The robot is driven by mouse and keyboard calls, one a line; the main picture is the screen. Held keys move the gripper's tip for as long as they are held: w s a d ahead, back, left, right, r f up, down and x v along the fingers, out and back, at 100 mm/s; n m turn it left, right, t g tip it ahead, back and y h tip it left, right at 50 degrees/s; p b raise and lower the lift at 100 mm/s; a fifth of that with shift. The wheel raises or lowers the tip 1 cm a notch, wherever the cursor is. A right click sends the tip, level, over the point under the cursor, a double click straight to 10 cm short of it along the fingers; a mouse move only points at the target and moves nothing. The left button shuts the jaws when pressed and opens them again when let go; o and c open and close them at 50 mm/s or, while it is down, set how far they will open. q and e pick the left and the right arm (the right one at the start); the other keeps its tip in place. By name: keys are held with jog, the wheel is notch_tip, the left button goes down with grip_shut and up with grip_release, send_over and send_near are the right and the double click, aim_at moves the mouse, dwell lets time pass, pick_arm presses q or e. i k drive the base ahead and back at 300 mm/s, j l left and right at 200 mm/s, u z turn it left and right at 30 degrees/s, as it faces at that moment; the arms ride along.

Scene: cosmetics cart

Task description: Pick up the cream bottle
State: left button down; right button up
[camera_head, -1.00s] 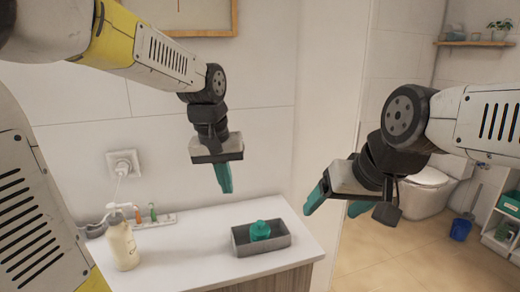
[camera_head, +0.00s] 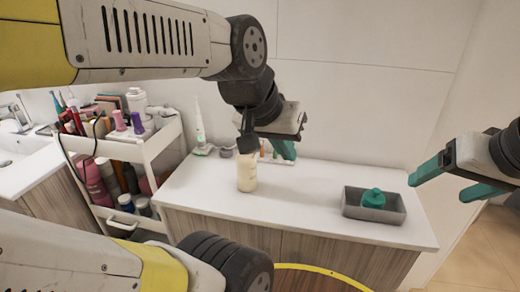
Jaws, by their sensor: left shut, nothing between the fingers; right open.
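A cream-coloured bottle (camera_head: 247,173) stands upright on the white countertop (camera_head: 300,198), left of the grey tray. Its top is hidden behind a dark part of my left wrist. My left gripper (camera_head: 286,151) is shut and empty; in the picture its teal fingers show just right of the bottle's upper part. I cannot tell how far in depth it is from the bottle. My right gripper (camera_head: 447,180) is open and empty at the right edge, its teal fingers apart, right of the tray and away from the bottle.
A grey tray (camera_head: 355,210) holding a teal bottle (camera_head: 373,198) sits on the right of the counter. A white cart (camera_head: 150,150) with several cosmetics stands on the left. An electric toothbrush (camera_head: 199,125) stands at the back. The counter between bottle and tray is clear.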

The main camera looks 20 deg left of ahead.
aim_at(246, 166)
jog(key=u, duration=1.1)
